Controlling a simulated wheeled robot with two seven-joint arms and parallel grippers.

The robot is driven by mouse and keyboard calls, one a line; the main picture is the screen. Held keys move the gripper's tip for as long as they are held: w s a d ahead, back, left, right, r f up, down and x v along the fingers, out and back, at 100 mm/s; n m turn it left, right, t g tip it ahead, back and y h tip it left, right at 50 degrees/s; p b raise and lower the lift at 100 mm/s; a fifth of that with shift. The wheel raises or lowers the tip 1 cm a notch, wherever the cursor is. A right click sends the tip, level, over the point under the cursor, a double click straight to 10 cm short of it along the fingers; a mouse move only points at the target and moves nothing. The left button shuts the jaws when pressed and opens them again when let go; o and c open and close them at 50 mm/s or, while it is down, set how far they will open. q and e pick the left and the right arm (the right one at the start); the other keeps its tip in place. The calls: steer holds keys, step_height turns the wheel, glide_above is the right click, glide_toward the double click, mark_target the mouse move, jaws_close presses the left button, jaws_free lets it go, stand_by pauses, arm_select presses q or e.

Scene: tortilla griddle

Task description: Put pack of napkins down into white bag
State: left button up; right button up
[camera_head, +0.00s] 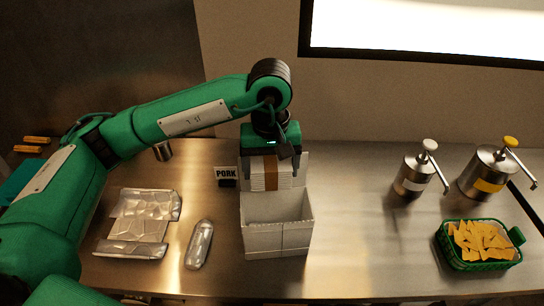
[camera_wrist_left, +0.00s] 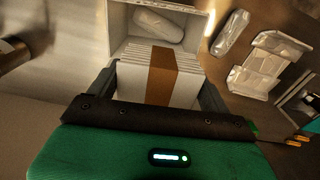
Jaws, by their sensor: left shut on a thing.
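The pack of napkins (camera_head: 264,173) is a white stack with a brown band. My left gripper (camera_head: 270,160) is shut on it and holds it upright at the back of the white bag (camera_head: 276,240). The bag is an open, box-like white container standing on the counter. In the left wrist view the napkins (camera_wrist_left: 158,75) sit between the two fingers (camera_wrist_left: 158,88), and the open bag (camera_wrist_left: 122,22) is beyond them with a foil-wrapped item (camera_wrist_left: 158,25) inside. The pack's lower end is hidden behind the bag's walls or at its opening; I cannot tell how deep it is. My right gripper is not in view.
A PORK sign (camera_head: 227,173) stands behind. Two metal pump dispensers (camera_head: 413,175) and a green basket of chips (camera_head: 478,243) are at right. The counter between is clear.

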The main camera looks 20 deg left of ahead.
mark_target(271, 175)
arm_select(q)
steer(key=f, duration=0.3)
steer(key=shift+w+f, duration=0.1)
steer(key=shift+w, duration=0.1)
steer(key=shift+f, duration=0.35)
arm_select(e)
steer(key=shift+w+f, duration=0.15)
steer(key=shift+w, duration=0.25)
arm_select(q)
steer(key=o, duration=0.9)
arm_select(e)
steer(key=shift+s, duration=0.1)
arm_select(q)
steer(key=shift+r, duration=0.1)
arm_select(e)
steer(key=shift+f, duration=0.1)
arm_select(q)
steer(key=shift+r+b, duration=0.3)
steer(key=shift+b, duration=0.05)
step_height(271, 175, up, 11)
steer(key=b, duration=0.3)
steer(key=shift+r, duration=1)
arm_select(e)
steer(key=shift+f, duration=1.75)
